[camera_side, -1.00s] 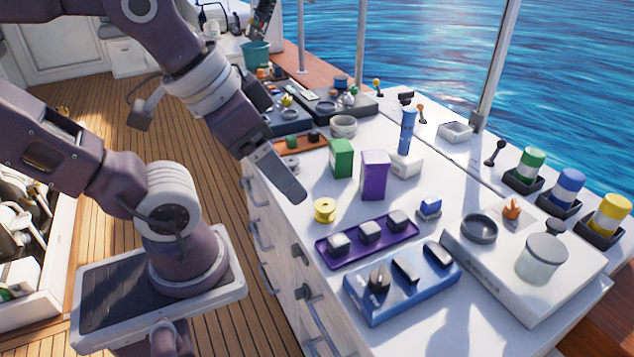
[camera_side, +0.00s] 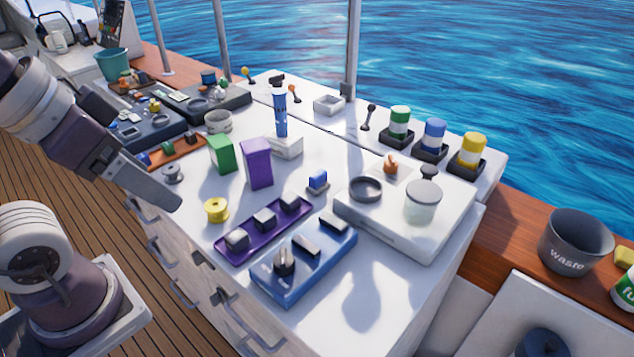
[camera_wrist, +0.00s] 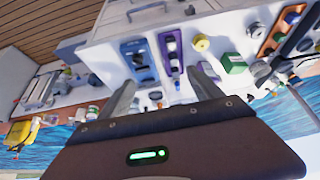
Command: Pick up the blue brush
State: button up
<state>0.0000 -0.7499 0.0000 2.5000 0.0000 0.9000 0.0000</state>
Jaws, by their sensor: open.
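A small blue block-shaped piece on a pale base (camera_side: 318,180) sits on the white counter, right of the purple box; it may be the blue brush, but it is too small to be sure. A tall blue cylinder (camera_side: 280,112) stands upright in a white holder (camera_side: 285,147) behind it. My gripper (camera_side: 172,204) is above the counter's left edge, well left of both and apart from them. In the wrist view my gripper's two fingers (camera_wrist: 165,92) are spread with nothing between them.
The purple box (camera_side: 257,163), green box (camera_side: 221,153) and yellow spool (camera_side: 215,210) stand between my gripper and the blue items. A raised white unit (camera_side: 445,221) is at right.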

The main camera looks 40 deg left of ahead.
jog(key=c, duration=0.6)
jog(key=w+a+f+m+t+y, duration=0.15)
jog(key=w+f+m, duration=0.3)
jog(key=w, duration=0.45)
jog(key=w+a+f+m+t, duration=0.1)
jog(key=w+a+f+m, duration=0.2)
jog(key=w+m, duration=0.4)
jog(key=w+a+f+m+t+y, duration=0.15)
jog(key=w+f+m, duration=0.25)
jog(key=w, duration=0.6)
jog(key=m+t+h, duration=0.3)
jog(key=m+t, duration=0.1)
jog(key=m, duration=1.6)
send_near(323, 170)
jog(key=shift+w+a, duration=0.15)
jog(key=shift+w, duration=0.6)
jog(key=shift+w+d+f+m, duration=0.1)
jog(key=shift+w+d+m, duration=0.1)
jog(key=shift+m, duration=0.05)
jog(key=x, duration=0.6)
jog(key=shift+w+a+f, duration=0.1)
jog(key=shift+w+f, duration=0.05)
jog(key=shift+f, duration=0.2)
